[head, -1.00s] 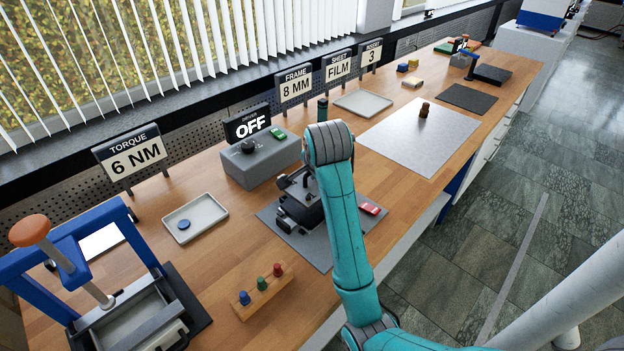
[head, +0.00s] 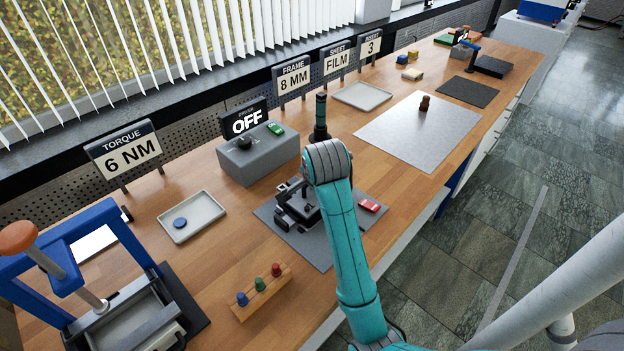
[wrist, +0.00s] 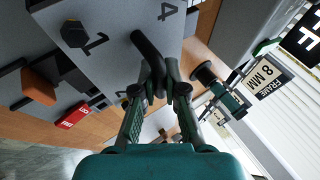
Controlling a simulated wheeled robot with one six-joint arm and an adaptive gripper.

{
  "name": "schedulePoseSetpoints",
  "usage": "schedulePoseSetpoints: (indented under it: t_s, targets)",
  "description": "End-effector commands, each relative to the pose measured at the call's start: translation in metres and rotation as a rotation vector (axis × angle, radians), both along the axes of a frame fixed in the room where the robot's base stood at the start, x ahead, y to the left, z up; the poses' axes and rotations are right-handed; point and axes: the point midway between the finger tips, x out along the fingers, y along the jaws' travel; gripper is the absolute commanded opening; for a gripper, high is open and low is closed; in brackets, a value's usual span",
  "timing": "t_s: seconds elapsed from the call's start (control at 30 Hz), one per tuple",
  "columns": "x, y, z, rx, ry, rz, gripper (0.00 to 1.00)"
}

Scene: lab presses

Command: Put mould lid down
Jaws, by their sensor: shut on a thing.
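The mould lid (wrist: 112,22) is a grey plate with the numbers 1 and 4, a dark hex knob (wrist: 74,34) and a black handle (wrist: 149,52). It fills the top of the wrist view. My gripper (wrist: 160,72) is shut on the handle. In the head view my arm hides the gripper and most of what is below it. There a dark mould fixture (head: 297,207) stands on a grey mat (head: 322,254), left of my arm. I cannot tell whether the lid touches the mould.
The grey control box (head: 258,157), pale tray (head: 192,222), peg rack (head: 260,291) and blue press (head: 100,226) are to the left.

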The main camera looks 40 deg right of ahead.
Motion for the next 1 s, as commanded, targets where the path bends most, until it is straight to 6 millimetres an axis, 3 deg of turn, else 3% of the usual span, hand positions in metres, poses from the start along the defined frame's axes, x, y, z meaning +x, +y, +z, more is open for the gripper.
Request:
schedulePoseSetpoints:
  t_s: [0.3, 0.33, 0.4, 0.43, 0.77, 1.0]
  targets:
    - [0.000, 0.000, -0.005, -0.001, -0.002, 0.000, 0.00]
    - [0.000, 0.000, -0.006, 0.000, 0.000, 0.000, 0.15]
    - [0.000, 0.000, -0.006, 0.000, 0.000, 0.000, 0.33]
    - [0.000, 0.000, -0.006, 0.000, -0.001, 0.000, 0.36]
    - [0.000, 0.000, -0.004, 0.000, -0.001, 0.000, 0.36]
    - [0.004, -0.003, 0.014, -0.001, -0.003, 0.000, 0.36]
